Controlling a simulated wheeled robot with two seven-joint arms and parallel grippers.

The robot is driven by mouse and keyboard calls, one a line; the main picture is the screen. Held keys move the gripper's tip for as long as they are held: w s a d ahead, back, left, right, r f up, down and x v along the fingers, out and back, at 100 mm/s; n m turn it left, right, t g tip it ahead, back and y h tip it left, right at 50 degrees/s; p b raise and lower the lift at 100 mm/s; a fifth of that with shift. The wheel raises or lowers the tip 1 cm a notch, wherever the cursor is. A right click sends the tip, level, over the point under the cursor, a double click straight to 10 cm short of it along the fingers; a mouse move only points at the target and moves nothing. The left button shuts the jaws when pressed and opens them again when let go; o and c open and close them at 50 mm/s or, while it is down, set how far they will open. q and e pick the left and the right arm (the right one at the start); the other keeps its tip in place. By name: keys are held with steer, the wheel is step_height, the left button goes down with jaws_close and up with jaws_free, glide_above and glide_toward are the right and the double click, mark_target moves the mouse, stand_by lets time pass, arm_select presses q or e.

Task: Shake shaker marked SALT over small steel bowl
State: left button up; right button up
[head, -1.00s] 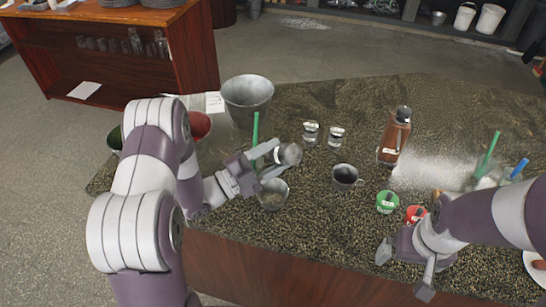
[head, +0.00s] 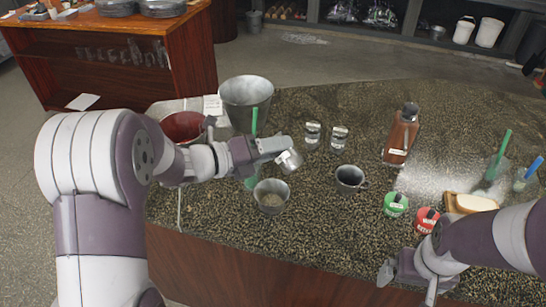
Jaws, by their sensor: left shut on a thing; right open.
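My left gripper (head: 270,150) is shut on a small steel shaker (head: 289,161) and holds it tilted, just behind and a little right of the small steel bowl (head: 271,197) in the picture. Any marking on the shaker is too small to read. The bowl stands on the counter near its front edge and has pale grainy stuff at the bottom. My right gripper (head: 408,276) is open and empty at the counter's front edge, lower right.
A steel mug (head: 349,179) stands right of the bowl. Two small shakers (head: 312,134) stand behind it. A large steel bucket (head: 247,98), a brown bottle (head: 401,135), a green tub (head: 396,204) and a red tub (head: 428,219) surround the clear middle.

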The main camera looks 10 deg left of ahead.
arm_select(q)
steer(key=shift+w, duration=0.1)
steer(key=shift+w+a+f, duration=0.1)
steer(key=shift+a, duration=0.05)
steer(key=m+y+b, duration=0.2)
steer(key=m+b, duration=0.2)
steer(key=b, duration=0.2)
steer(key=shift+f+b, duration=0.1)
steer(key=shift+b, duration=0.3)
steer(key=shift+s+d+r+m+t+y, duration=0.2)
steer(key=shift+r+m+t+y, duration=0.1)
steer(key=shift+m+y, duration=0.15)
steer(key=shift+r, duration=0.2)
steer(key=shift+w+a, duration=0.15)
steer(key=m+y+b, duration=0.2)
steer(key=b, duration=0.3)
steer(key=shift+f+m+t, duration=0.15)
steer(key=shift+m+t, duration=0.2)
steer(key=shift+t, duration=0.05)
steer(key=shift+r, duration=0.45)
